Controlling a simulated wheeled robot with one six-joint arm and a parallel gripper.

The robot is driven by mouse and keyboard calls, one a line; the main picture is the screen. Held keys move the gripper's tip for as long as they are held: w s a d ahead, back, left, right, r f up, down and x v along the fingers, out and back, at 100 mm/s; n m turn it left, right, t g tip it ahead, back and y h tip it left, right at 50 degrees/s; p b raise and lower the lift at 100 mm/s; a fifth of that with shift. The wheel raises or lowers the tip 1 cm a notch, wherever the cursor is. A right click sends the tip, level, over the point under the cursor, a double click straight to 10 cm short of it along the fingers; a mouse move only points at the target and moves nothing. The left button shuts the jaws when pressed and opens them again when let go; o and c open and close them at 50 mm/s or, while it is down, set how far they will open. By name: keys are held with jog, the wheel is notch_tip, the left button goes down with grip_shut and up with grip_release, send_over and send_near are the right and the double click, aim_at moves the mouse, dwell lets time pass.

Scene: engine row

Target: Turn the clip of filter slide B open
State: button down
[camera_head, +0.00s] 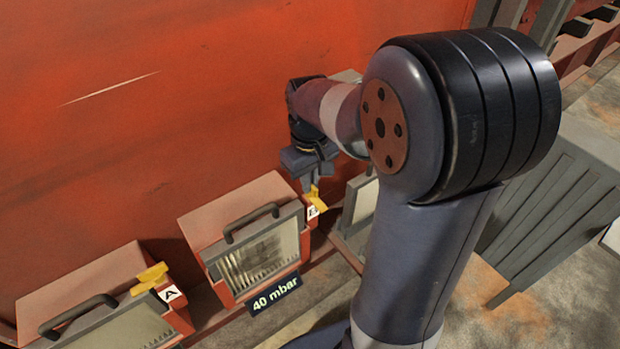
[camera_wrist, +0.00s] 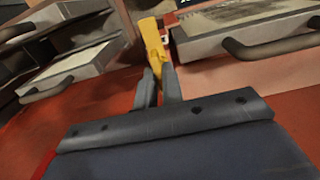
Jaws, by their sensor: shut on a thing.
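Filter slide B is the red box with a pale front and black handle (camera_head: 250,225) in the middle of the head view. Its yellow clip (camera_head: 316,199) sits at its upper right corner, by a white label (camera_head: 312,212) partly hidden behind the clip. My gripper (camera_head: 308,184) is over the clip from above. In the wrist view my gripper (camera_wrist: 159,82) has its two fingers shut on the yellow clip (camera_wrist: 152,40), which stands out beyond the fingertips. How far the clip is turned is hard to tell.
Filter slide A (camera_head: 110,300), with its own yellow clip (camera_head: 150,277), is at lower left. A "40 mbar" plate (camera_head: 275,293) is on slide B's lower edge. A red wall (camera_head: 150,120) rises behind. A grey ribbed box (camera_head: 560,205) stands at right.

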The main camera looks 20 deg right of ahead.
dwell(0.4)
jog(key=c, duration=1.5)
grip_release()
jog(key=shift+c, duration=0.2)
notch_tip(320, 180, up, 11)
jog(key=shift+b, duration=0.3)
jog(key=shift+f, duration=0.15)
notch_tip(320, 180, down, 11)
jog(key=shift+r+p, duration=0.2)
jog(key=shift+p, duration=0.1)
